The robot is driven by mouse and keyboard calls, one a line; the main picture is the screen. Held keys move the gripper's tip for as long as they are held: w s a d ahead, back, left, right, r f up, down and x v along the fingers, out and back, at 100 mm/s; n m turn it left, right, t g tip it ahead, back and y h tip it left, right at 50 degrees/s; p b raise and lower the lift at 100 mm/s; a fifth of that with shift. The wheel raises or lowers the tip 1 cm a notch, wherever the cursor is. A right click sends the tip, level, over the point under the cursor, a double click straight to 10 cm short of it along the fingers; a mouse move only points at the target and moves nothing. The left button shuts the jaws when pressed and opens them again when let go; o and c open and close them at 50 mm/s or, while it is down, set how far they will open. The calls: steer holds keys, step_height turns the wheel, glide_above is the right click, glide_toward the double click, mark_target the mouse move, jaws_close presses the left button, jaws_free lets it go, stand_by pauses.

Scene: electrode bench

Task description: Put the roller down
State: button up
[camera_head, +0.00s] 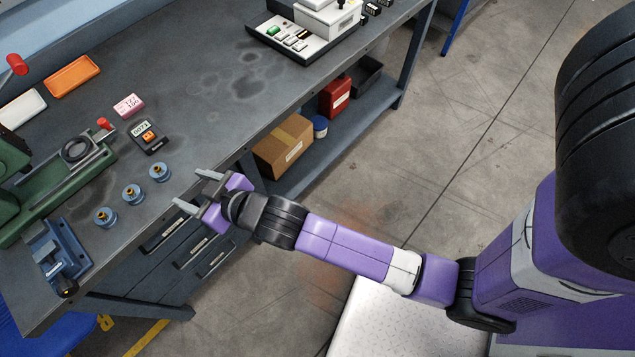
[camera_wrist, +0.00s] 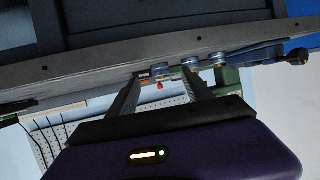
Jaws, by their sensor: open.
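My gripper (camera_head: 196,190) is open and empty at the bench's front edge; the open fingers also show in the wrist view (camera_wrist: 163,92). Three small round blue pieces with brass-coloured tops (camera_head: 133,193) stand in a row on the bench, apart from the fingers and to their left. They also show in the wrist view (camera_wrist: 190,62), small and partly covered by a finger. I cannot tell whether any of these is the roller. A green machine (camera_head: 72,182) with a dark ring on it stands behind them. Nothing is between my fingers.
A small device with a display (camera_head: 149,136), a pink block (camera_head: 128,104) and an orange tray (camera_head: 73,77) lie on the grey bench (camera_head: 205,115). A blue fixture (camera_head: 58,258) sits at the near left corner. A cardboard box (camera_head: 284,146) is on the shelf below. The bench middle is clear.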

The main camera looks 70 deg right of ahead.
steer(key=s+r, duration=0.2)
steer(key=s, duration=1.1)
steer(key=s+r+y, duration=0.1)
steer(key=s+r, duration=0.1)
steer(key=s, duration=1.1)
steer(key=shift+d+n+t, duration=0.2)
steer(key=shift+n+t, duration=0.2)
steer(key=shift+o, duration=0.3)
steer(key=s+r, duration=0.6)
steer(key=shift+s+d, duration=0.15)
steer(key=shift+d, duration=0.2)
